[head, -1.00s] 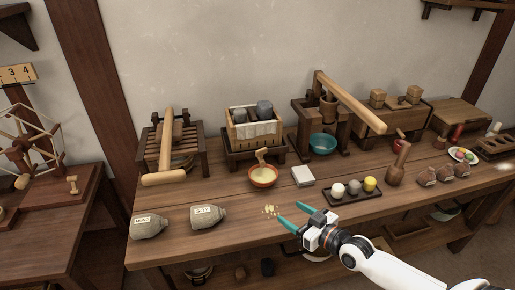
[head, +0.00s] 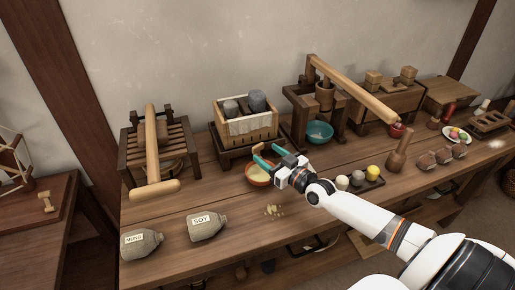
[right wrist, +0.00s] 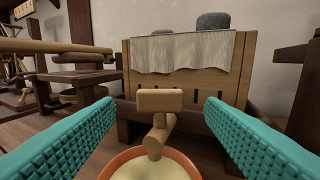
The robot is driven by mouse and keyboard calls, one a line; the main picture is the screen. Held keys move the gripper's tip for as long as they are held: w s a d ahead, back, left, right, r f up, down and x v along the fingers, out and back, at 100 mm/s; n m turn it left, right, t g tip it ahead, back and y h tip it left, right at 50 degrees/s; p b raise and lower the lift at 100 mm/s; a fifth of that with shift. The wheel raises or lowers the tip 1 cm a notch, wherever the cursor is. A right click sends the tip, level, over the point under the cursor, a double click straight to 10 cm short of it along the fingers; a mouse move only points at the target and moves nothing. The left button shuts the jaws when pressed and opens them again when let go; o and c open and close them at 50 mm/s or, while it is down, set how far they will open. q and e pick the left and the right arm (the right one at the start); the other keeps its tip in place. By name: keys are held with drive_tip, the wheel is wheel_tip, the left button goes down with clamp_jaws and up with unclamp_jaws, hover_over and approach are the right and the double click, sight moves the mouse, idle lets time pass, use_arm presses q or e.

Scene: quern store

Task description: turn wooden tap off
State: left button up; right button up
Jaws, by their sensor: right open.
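The wooden tap (right wrist: 160,100) shows in the right wrist view, with its crossbar handle lying level and its pale spout pointing down over a bowl. It sits at the front of the wooden pressing box (right wrist: 195,78). The orange bowl (right wrist: 182,160) holds something pale yellow; it also shows in the head view (head: 257,181). I cannot see any stream from the spout. My right gripper (head: 258,154) is open, one teal finger on each side of the handle, with gaps between and nothing held. In the head view the gripper largely hides the tap. My left gripper is not in view.
A long bench (head: 180,205) carries everything. The box (head: 262,125) has a cloth and dark stones. A roller press (head: 150,150) stands left, a lever press (head: 350,90) right.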

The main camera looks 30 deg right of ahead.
sight(259, 148)
drive_tip(key=w, duration=0.4)
drive_tip(key=shift+w+a+b, duration=0.3)
drive_tip(key=shift+w, duration=0.35)
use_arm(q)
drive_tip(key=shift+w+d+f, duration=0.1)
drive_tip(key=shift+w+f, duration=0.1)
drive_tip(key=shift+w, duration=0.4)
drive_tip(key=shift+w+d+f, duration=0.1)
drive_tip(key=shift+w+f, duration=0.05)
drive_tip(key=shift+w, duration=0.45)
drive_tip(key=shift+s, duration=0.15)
